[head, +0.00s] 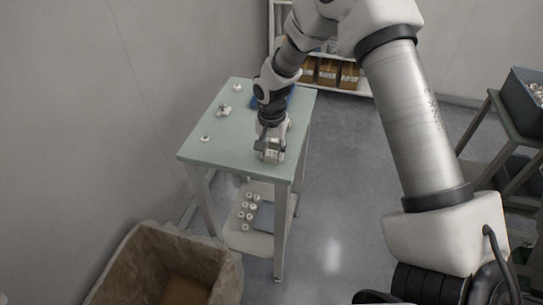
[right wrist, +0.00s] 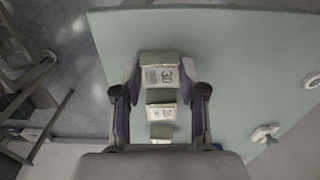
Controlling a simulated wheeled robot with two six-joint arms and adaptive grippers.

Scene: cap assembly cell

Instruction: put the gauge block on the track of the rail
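A pale gauge block marked 30 (right wrist: 160,76) stands at the green table between the fingertips of my right gripper (right wrist: 160,84). Its fingers lie close along both sides of the block, and I cannot tell whether they touch it. Two smaller labelled blocks line up with it nearer the palm, a middle one (right wrist: 160,111) and a small one (right wrist: 161,132). In the head view my right gripper (head: 270,152) points down at the table's near right part and hides most of the blocks. I cannot make out a rail or its track. My left gripper is not in view.
The green table (head: 222,127) has bare room at left and front. Small white parts (head: 223,110) and a blue item (head: 287,101), half hidden by my arm, are on it. Several white caps (head: 248,210) lie on its lower shelf. A lined bin (head: 130,262) stands in front.

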